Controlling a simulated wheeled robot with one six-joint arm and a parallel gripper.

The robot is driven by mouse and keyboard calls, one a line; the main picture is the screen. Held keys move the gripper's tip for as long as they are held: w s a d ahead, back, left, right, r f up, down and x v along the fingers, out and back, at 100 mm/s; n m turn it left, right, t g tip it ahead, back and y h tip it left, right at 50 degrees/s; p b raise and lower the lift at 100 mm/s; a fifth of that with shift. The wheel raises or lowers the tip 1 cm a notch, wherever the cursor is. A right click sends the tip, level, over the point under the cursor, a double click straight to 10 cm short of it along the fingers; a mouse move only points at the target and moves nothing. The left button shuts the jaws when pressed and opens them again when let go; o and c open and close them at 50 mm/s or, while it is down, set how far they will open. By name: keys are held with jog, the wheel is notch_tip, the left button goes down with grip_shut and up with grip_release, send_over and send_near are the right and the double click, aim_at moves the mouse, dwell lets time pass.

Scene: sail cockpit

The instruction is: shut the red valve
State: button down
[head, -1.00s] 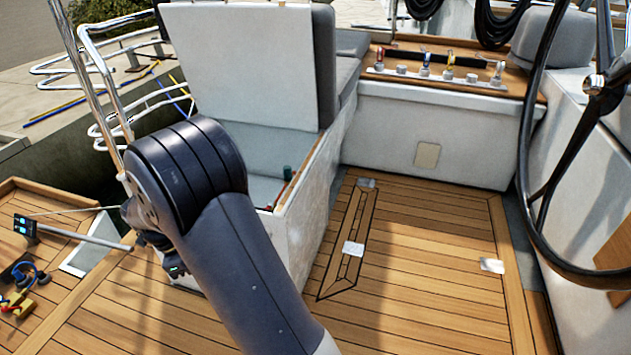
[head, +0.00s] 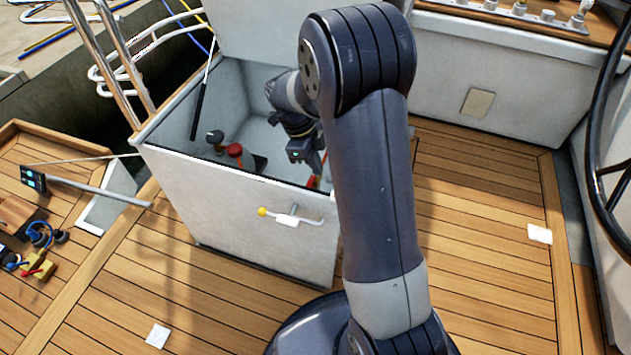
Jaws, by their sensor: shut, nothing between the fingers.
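A small red part (head: 314,182), which may be the red valve, shows low inside the open white locker (head: 235,205), at its right. My arm and the locker's front wall hide most of it, so I cannot tell its handle's position. My gripper (head: 309,160) reaches down into the locker just above this red part. It is shut with nothing seen in it; its fingertips are mostly hidden, and I cannot tell whether it touches the part.
A red-topped container (head: 236,152) and a dark round-headed item (head: 215,138) stand in the locker. A white fitting with a yellow end (head: 285,217) sticks out from its front. A steering wheel (head: 605,150) stands right.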

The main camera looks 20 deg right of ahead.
aim_at(309, 185)
jog(key=shift+f, duration=0.1)
notch_tip(309, 185, down, 8)
jog(key=b, duration=0.4)
jog(key=shift+w+a+f, duration=0.25)
jog(key=shift+a, duration=0.15)
